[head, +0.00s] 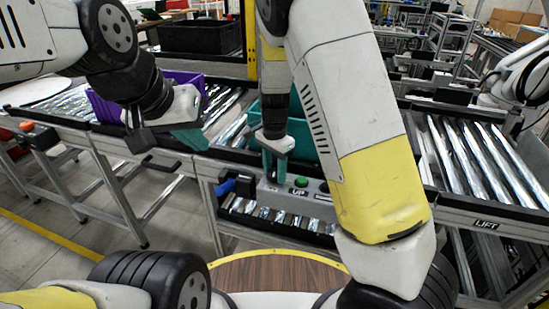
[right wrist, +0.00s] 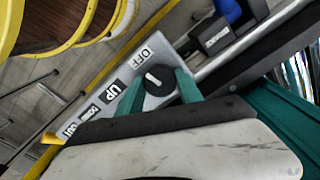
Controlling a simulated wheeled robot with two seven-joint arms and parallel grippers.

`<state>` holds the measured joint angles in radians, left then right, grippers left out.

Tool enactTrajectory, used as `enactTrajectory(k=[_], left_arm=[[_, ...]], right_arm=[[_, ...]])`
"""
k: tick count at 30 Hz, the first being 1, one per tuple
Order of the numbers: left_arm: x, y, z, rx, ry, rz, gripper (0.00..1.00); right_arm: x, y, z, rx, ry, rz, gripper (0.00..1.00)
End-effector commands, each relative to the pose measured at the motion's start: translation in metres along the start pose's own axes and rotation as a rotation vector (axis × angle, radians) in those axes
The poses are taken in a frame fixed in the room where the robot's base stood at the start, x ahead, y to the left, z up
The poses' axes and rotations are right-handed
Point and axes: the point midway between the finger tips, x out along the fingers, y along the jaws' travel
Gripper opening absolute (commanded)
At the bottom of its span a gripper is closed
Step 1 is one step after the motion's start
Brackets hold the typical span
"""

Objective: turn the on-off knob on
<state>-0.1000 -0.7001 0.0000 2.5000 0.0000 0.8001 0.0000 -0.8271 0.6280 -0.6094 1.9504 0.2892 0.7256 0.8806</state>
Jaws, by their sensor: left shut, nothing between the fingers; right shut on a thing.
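The on-off knob (right wrist: 158,88) is round and black with a white line. It sits on a grey control panel (right wrist: 97,132) beside an "OFF" label (right wrist: 141,56). The white line slants toward the upper left in the right wrist view. My right gripper (right wrist: 160,88) has its teal fingers on both sides of the knob, shut on it. In the head view, the right gripper (head: 272,170) reaches down to the control box (head: 318,188), and the knob is hidden there. My left gripper (head: 190,138) is shut and empty above the conveyor edge, left of the box.
A green button (head: 301,182) is on the control box, with a blue-handled part (head: 225,186) to its left. A purple crate (head: 105,108) and a teal crate (head: 300,130) stand on the roller conveyor behind. An orange button (head: 27,126) is at far left. Floor is clear at left.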

Motion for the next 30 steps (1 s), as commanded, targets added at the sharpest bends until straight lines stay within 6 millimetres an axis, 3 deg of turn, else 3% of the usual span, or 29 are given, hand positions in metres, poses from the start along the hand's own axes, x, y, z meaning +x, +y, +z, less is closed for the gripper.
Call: enactTrajectory(k=[30], left_arm=[[0.0000,0.0000,0.0000,0.000,0.000,0.000,0.00]], right_arm=[[-0.0011,-0.0009,-0.0009,-0.955,0.002,-0.003,0.02]])
